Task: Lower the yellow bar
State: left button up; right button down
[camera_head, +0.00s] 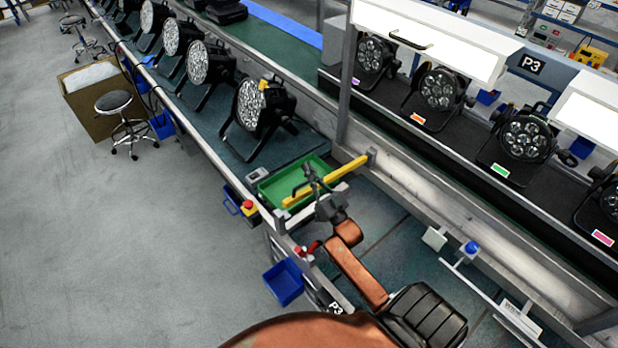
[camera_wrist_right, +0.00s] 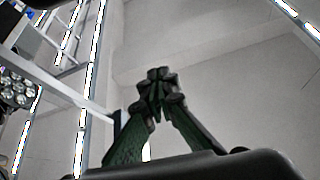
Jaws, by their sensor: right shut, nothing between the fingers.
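The yellow bar (camera_head: 346,171) lies across the line in the head view, at the near end of the conveyor, in front of the green tray (camera_head: 268,194). It runs from a grey post at the left to the metal rail at the right. My right gripper (camera_head: 309,171) is at the bar's left part, overlapping it in the picture. I cannot tell whether it touches the bar. The right wrist view shows the right gripper (camera_wrist_right: 158,75) with its fingertips together and nothing between them. The bar does not show in that view. My left gripper is not in view.
Several black par cans (camera_head: 262,108) stand on the conveyor beyond the tray. More lamps (camera_head: 440,90) stand on the shelf at the right. A red button (camera_head: 247,205) and a blue bin (camera_head: 284,282) are at the left side. The floor at the left is mostly open.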

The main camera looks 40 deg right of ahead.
jog(key=s+d+f+g+y+p, duration=0.1)
jog(key=s+f+g+p, duration=0.15)
jog(key=s, duration=0.25)
jog(key=s+f+g+y+p, duration=0.1)
jog(key=s+g, duration=0.3)
jog(key=s, duration=0.2)
jog(key=w+f, duration=0.5)
jog(key=w, duration=0.5)
jog(key=shift+w+n+p, duration=0.3)
jog(key=shift+w, duration=0.1)
